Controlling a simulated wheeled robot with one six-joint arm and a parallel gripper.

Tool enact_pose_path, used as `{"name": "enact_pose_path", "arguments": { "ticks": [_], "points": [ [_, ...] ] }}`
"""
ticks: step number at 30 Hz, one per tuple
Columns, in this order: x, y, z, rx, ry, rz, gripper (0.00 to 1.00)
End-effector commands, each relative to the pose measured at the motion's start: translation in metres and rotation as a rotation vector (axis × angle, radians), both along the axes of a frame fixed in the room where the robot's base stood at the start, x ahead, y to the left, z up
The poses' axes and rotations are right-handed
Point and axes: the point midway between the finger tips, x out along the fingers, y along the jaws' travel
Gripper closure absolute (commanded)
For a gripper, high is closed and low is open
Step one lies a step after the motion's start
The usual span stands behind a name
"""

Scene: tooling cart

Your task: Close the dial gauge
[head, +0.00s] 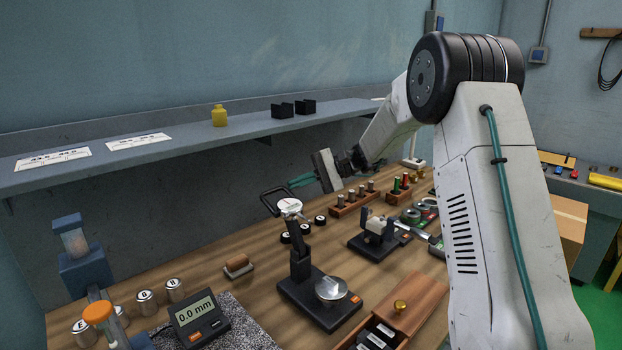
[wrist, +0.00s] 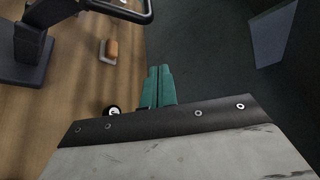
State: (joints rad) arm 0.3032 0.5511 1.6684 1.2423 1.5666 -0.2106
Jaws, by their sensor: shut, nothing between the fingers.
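The dial gauge (head: 301,265) stands upright on a black base on the wooden bench, with a white round dial near its top and a round silver plate on the base. A black loop handle (head: 268,204) sticks out to the left of the dial. In the wrist view the loop handle (wrist: 150,14) shows at the top edge, and part of the gauge's black stand (wrist: 28,45) at the upper left. My gripper (head: 290,184) has green fingers pressed together and empty, close to the loop; in the wrist view the fingertips (wrist: 159,70) are apart from it.
A grey shelf (head: 240,125) with a yellow weight (head: 219,116) runs along the back wall. A digital display (head: 196,318) stands at front left, a wooden box (head: 410,305) at front right, and a small brush-like block (head: 238,264) left of the gauge. A peg rack (head: 352,200) stands behind.

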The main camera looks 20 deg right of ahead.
Motion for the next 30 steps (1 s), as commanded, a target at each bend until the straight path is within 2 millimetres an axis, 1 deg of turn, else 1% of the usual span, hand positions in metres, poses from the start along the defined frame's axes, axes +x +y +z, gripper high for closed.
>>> {"name": "enact_pose_path", "arguments": {
  "ticks": [1,6,7,10,15,30],
  "points": [
    [0.001,0.012,-0.003,0.0,0.001,0.004,1.0],
    [0.004,0.046,-0.012,-0.001,0.001,0.004,1.0],
    [-0.002,0.041,-0.007,-0.002,-0.002,-0.001,1.0],
    [-0.016,0.038,0.001,-0.001,-0.001,-0.001,1.0],
    [-0.028,0.036,0.007,-0.001,0.0,0.0,1.0],
    [-0.031,0.037,0.009,0.001,-0.005,0.002,1.0]
  ]
}}
